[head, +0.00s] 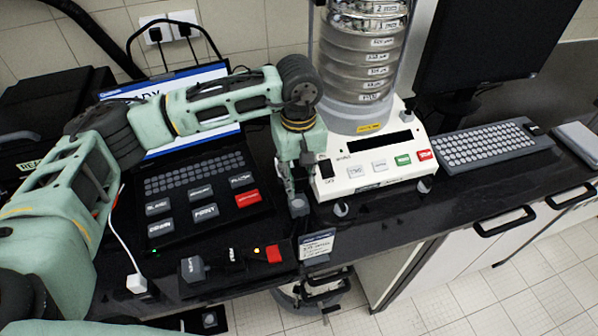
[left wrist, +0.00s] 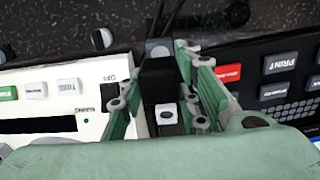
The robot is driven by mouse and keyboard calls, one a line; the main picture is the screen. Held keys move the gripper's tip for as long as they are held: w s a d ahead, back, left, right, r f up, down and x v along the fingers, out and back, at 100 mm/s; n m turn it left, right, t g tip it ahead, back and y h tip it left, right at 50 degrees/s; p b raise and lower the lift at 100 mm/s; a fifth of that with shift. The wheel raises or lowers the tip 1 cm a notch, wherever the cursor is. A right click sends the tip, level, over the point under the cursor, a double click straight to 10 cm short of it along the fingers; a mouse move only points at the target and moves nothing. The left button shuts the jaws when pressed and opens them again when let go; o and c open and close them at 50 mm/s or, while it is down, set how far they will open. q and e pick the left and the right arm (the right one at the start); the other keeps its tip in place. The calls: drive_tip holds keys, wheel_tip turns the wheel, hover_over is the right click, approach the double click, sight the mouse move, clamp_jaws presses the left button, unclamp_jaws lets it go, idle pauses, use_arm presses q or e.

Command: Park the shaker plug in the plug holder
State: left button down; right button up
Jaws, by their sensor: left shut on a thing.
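My left gripper (head: 297,188) points down at the left front corner of the white sieve shaker (head: 372,162). In the left wrist view its fingers (left wrist: 160,88) are shut on a black block (left wrist: 158,80) with a grey end, apparently the shaker plug. Dark cords run from that end. In the head view the fingers hide most of it; a grey end (head: 298,207) shows below them, close to the counter. Whether it touches anything there is hidden. I cannot clearly identify the plug holder; a small labelled card (head: 318,244) stands at the counter's front edge. My right gripper is out of view.
A black keypad panel (head: 180,226) lies left of the gripper. In front are a dark grey block (head: 194,269), a red switch (head: 273,254) and a white plug (head: 137,284) with a white cord. A keyboard (head: 487,146) lies right of the shaker.

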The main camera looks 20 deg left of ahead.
use_arm(q)
drive_tip(key=shift+w+a+f, duration=0.1)
drive_tip(key=shift+w+f, duration=0.05)
drive_tip(key=shift+f, duration=0.4)
drive_tip(key=shift+f+b, duration=0.55)
drive_tip(key=shift+f, duration=0.2)
drive_tip(key=shift+f+b, duration=0.6)
drive_tip(key=shift+f, duration=1.1)
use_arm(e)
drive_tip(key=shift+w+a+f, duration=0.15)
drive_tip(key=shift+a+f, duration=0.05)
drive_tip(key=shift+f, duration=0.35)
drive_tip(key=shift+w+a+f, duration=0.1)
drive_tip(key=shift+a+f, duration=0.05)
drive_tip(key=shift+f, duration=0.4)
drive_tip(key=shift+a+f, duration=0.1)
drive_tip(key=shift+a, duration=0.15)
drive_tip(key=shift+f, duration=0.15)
use_arm(q)
drive_tip(key=shift+b, duration=0.45)
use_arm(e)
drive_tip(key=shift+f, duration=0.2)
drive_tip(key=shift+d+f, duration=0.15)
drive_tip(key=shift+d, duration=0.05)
